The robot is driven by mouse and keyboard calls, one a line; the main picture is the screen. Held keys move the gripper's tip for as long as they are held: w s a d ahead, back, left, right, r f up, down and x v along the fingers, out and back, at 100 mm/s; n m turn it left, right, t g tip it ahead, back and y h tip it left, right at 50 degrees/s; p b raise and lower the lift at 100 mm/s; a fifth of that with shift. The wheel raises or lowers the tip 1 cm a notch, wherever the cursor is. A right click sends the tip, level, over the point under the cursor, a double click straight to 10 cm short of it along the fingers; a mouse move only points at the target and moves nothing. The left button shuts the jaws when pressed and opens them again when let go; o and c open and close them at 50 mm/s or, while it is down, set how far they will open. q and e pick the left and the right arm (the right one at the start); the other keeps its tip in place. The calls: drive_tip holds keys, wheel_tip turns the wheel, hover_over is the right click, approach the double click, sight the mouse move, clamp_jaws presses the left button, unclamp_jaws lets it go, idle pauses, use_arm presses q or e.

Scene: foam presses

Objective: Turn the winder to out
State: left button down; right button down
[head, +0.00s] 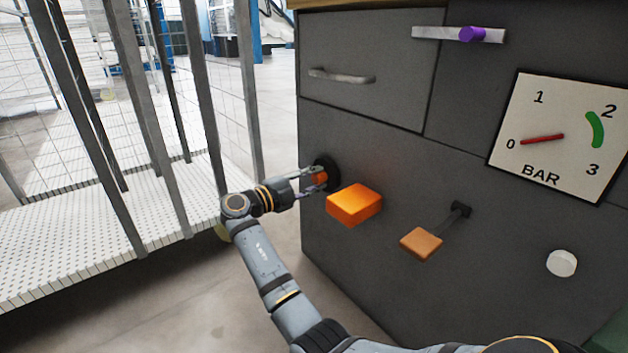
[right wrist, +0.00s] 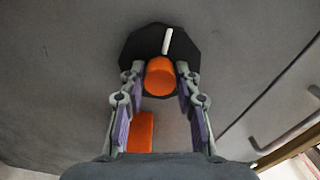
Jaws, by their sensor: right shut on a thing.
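The winder, a black disc (head: 333,172) on the dark grey cabinet front, carries an orange round handle (head: 320,178). In the right wrist view the disc (right wrist: 140,42) has a white mark near its rim, above the orange handle (right wrist: 160,76). My right gripper (head: 318,179) is at the handle and shut on it, its fingers on either side in the right wrist view (right wrist: 161,80). The fingers partly hide the handle in the head view. No "out" label shows. My left gripper is not in view.
A large orange block (head: 354,204) sticks out just right of the winder. Further right are an orange paddle on a lever (head: 421,244), a white knob (head: 562,263) and a gauge (head: 560,135) reading near 0. A purple slider (head: 472,34) sits above. Mesh fencing stands left.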

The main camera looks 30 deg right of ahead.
drive_tip(key=shift+f+m, duration=0.1)
drive_tip(key=shift+m, duration=0.5)
drive_tip(key=c, duration=1)
unclamp_jaws()
drive_tip(key=a, duration=0.7)
drive_tip(key=shift+s+a, duration=0.3)
